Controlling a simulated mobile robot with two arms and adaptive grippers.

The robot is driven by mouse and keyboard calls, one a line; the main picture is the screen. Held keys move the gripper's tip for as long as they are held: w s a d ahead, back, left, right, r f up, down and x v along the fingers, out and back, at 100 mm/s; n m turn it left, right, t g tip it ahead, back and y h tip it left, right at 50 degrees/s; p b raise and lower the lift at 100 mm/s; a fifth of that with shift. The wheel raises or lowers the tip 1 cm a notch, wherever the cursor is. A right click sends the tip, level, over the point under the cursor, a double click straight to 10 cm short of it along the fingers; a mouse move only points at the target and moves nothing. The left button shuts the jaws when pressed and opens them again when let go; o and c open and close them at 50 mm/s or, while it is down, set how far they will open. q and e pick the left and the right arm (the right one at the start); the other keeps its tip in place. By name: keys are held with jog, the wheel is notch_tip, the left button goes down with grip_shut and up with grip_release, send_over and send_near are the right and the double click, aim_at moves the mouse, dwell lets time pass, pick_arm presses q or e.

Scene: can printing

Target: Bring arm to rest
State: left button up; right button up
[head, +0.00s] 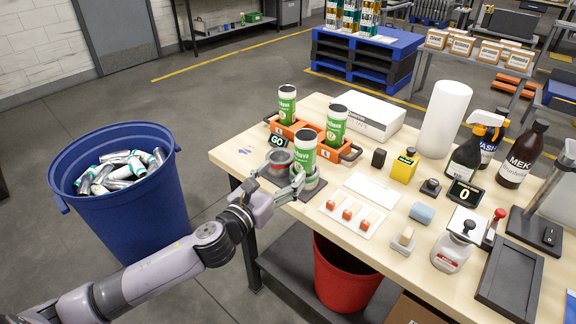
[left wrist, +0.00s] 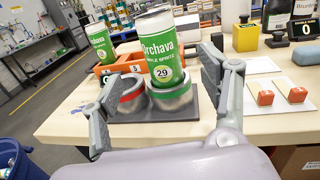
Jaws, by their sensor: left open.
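My left gripper (head: 281,176) is at the near left edge of the workbench, its jaws open and empty. It also shows in the left wrist view (left wrist: 158,78), with its two fingers wide apart. A green and white can (head: 304,148) stands upright in the right-hand cup of a dark double holder, just beyond the fingers. The left cup (head: 278,163), with a red ring, looks empty. My right gripper is not in view.
An orange tray (head: 309,131) holds two more green cans (head: 287,105) (head: 336,124) behind the holder. A blue bin (head: 130,205) full of silver cans stands left of the workbench (head: 232,155). A red bin (head: 340,272) stands under it. Bottles and stamps crowd the right side.

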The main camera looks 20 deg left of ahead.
pick_arm(q)
jog(key=s+f+n+g+y, duration=0.1)
jog(key=s+f+n+g, duration=0.5)
jog(key=s+n, duration=0.5)
jog(key=s+d+f+n+g+y, duration=0.1)
jog(key=s+f+n+g, duration=0.2)
jog(key=s+f+n, duration=0.8)
jog(key=s+f+n+g+y, duration=0.1)
jog(key=s+f+n+g, duration=0.2)
jog(key=s+n+g, duration=0.75)
notch_tip(320, 180, down, 27)
jog(key=n+t, duration=0.4)
jog(key=s+a+f+g, duration=0.1)
jog(key=s+a+f, duration=0.1)
jog(key=s+f, duration=1.4)
jog(key=shift+s+a+m, duration=0.2)
jog(key=shift+s+m, duration=0.05)
jog(key=shift+m, duration=0.1)
